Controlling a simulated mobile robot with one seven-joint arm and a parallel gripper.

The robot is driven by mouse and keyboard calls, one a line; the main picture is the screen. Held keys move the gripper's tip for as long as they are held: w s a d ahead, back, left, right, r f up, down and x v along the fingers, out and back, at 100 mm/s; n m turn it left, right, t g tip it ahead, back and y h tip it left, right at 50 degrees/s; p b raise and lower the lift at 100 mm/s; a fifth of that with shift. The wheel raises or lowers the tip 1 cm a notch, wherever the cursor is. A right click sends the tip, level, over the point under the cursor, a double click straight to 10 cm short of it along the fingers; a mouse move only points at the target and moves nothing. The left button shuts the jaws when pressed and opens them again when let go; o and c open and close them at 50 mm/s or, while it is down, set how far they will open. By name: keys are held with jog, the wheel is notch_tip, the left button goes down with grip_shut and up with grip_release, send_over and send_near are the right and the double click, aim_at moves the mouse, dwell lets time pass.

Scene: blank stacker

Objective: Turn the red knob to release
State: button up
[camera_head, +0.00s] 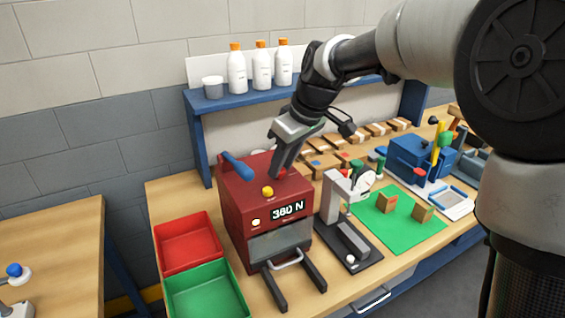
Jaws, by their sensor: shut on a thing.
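The red knob (281,173) is on top of the dark red machine (240,213), toward its right rear, and is mostly hidden by my gripper. My gripper (280,172) reaches down from the upper right and is shut on the red knob. The machine's display (288,211) reads 380 N. A yellow button (267,191) sits on the top in front of the knob. A blue lever (238,167) sticks up at the left of the top.
A red bin (187,243) and a green bin (207,291) stand left of the machine. A gauge stand (340,215) is close on its right, beside a green mat (403,228) with wooden blocks. A blue shelf (215,103) with bottles rises behind.

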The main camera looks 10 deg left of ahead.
jog(key=shift+m, duration=0.3)
jog(key=m, duration=0.1)
jog(key=m+t+h, duration=0.1)
jog(key=m, duration=0.1)
jog(key=shift+s+a+m, duration=0.2)
jog(key=shift+m, duration=0.1)
jog(key=m, duration=0.1)
jog(key=m+h, duration=0.1)
jog(key=m, duration=0.1)
jog(key=m+t, duration=0.1)
jog(key=shift+a+m+h+b, duration=0.25)
jog(key=shift+m+h+b, duration=0.05)
jog(key=shift+b, duration=0.1)
jog(key=m+h, duration=0.1)
jog(key=m, duration=0.3)
jog(key=shift+a+h+b, duration=0.15)
jog(key=shift+h+b, duration=0.15)
jog(key=shift+h, duration=0.1)
jog(key=shift+a+m+h, duration=0.15)
jog(key=shift+m+h, duration=0.65)
jog(key=shift+m, duration=1.7)
jog(key=o, duration=1.1)
jog(key=shift+c, duration=0.2)
jog(key=shift+r+p, duration=0.15)
jog(key=shift+p, duration=0.15)
